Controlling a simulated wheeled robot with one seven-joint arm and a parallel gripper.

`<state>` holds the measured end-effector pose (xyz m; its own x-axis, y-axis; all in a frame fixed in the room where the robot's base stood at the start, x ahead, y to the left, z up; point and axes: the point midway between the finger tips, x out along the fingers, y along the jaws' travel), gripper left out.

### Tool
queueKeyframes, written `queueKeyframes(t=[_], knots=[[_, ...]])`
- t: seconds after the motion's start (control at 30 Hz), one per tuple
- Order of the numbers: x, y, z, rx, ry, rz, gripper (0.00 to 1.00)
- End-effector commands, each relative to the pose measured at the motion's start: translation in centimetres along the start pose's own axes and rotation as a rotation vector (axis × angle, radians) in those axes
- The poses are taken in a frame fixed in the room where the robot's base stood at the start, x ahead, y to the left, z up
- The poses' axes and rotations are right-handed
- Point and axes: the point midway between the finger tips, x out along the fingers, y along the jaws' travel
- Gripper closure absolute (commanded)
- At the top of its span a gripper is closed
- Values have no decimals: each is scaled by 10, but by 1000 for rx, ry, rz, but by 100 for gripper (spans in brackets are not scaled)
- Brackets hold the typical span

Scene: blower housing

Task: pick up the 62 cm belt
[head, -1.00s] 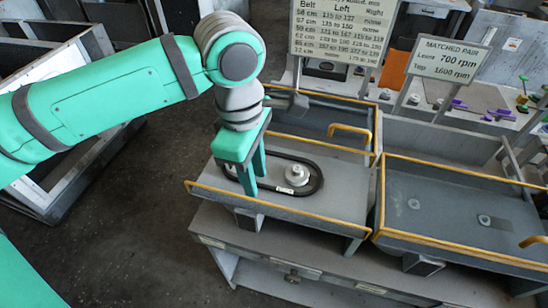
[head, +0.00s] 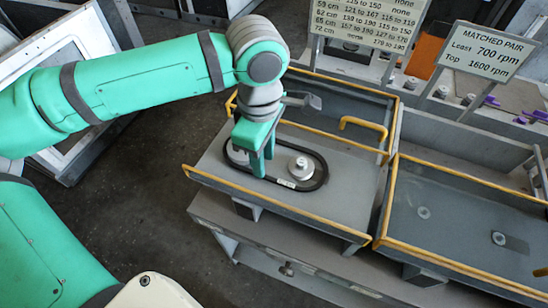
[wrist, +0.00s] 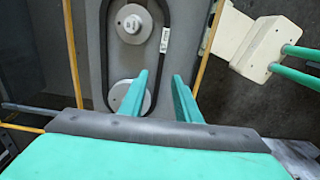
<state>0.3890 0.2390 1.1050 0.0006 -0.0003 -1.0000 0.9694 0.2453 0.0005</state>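The black belt (head: 323,163) is a long loop around two pulleys in the left grey tray. It also shows in the wrist view (wrist: 107,45). A small white label on it is too small to read. The near pulley is a pale stepped disc (head: 301,167); the other pulley (head: 238,152) is partly hidden behind my gripper. My gripper (head: 263,167) points down over the belt's middle. In the wrist view my gripper (wrist: 160,75) has its fingers apart, with the labelled strand running between and below them. Contact with the belt cannot be told.
The left tray (head: 210,160) has yellow rims and a yellow handle (head: 363,125). A second grey tray (head: 450,230) at right holds two small discs. A belt chart (head: 370,22) and a "MATCHED PAIR" sign (head: 487,52) stand behind. Bare floor lies left.

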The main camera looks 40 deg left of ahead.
Motion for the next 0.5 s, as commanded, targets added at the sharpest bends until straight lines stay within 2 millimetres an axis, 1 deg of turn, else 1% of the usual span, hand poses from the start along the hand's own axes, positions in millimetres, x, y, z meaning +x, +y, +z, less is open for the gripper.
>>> queueKeyframes(t=[0.2,0.3,0.4,0.5], knots=[[30,-2,8,14,-1,-2,70],[41,-2,8,15,0,-2,70],[48,-2,8,15,0,-2,70],[49,-2,8,15,1,-1,70]])
